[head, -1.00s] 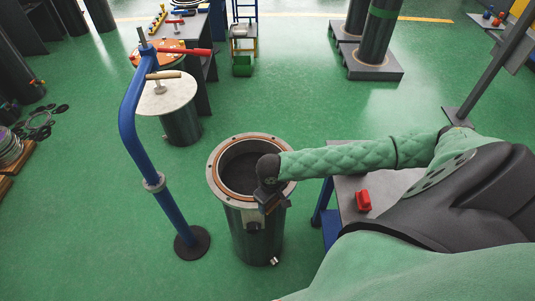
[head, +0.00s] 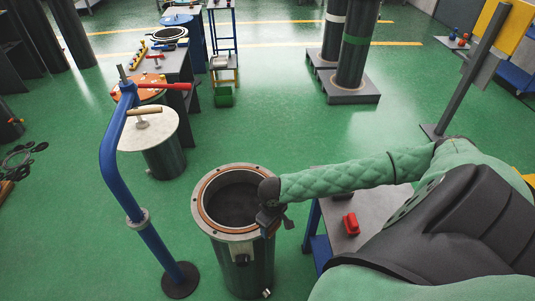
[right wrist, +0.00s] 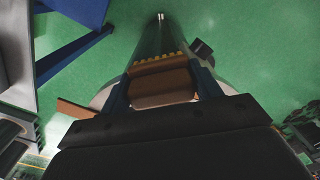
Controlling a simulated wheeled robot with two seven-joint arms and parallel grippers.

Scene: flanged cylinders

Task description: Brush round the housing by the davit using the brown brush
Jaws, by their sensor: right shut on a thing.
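The housing (head: 243,262) is a dark upright cylinder, open at the top, with a pale bolted flange and an orange-brown inner ring. The blue davit (head: 122,170) stands to its left on a round dark base. My right gripper (head: 268,220) is at the right side of the flange. In the right wrist view its blue fingers (right wrist: 162,88) are shut on the brown brush (right wrist: 160,80), whose yellowish bristles point toward the housing wall. Whether the bristles touch the housing, I cannot tell. My left gripper is out of view.
A cylinder with a white lid (head: 150,128) stands behind the davit. A grey table (head: 372,205) with a red object (head: 351,223) is at right, beneath my arm. Dark columns (head: 352,55) stand on a plinth behind. Green floor is free behind the housing.

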